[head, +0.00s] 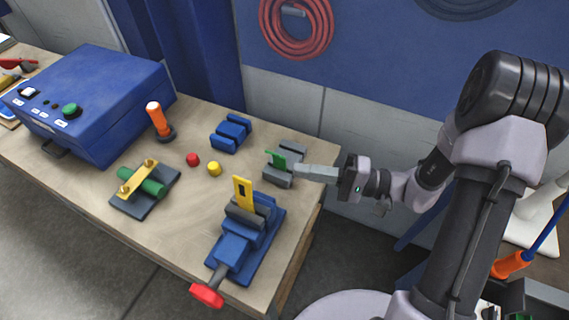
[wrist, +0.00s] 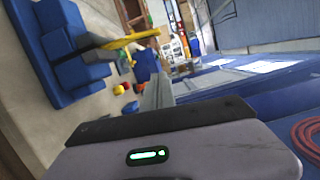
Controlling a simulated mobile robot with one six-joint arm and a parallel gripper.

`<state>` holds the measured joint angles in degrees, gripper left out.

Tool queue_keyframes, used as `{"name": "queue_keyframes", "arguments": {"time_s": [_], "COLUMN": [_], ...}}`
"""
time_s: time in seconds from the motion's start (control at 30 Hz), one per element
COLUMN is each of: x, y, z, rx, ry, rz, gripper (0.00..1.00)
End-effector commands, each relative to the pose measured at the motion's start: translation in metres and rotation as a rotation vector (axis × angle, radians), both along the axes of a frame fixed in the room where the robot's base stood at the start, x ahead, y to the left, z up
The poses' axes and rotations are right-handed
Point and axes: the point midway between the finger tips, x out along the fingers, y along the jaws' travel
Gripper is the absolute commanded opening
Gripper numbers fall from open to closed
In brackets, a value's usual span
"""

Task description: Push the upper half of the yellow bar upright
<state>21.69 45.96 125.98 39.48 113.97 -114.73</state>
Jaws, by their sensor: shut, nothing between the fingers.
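The yellow bar (head: 243,193) stands up from the jaws of a blue vise (head: 236,250) near the table's front edge. It leans a little to the left in the head view and has a dark mark on its face. In the wrist view the yellow bar (wrist: 127,41) sticks out from the vise (wrist: 62,42) at a slant; its lower end is hidden in the jaws. My gripper (head: 299,172) is shut and empty, to the right of and behind the bar, apart from it. Its fingers also show in the wrist view (wrist: 158,93).
A grey holder (head: 277,179) with a green piece (head: 277,158) is close beside my fingertips. A blue block (head: 231,133), red (head: 193,159) and yellow (head: 214,169) knobs and an orange-handled stick (head: 157,118) stand farther left. Bare tabletop lies left of the vise.

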Motion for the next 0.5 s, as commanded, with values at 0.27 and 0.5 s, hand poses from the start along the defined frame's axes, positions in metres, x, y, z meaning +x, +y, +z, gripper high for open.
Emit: {"name": "queue_keyframes", "arguments": {"time_s": [0.27,0.5], "x": [0.008,-0.007], "y": [0.061,0.093], "z": [0.002,0.005], "rx": [0.001,0.001], "ry": [0.004,0.007], "rz": [0.004,0.000], "gripper": [0.00,0.00]}}
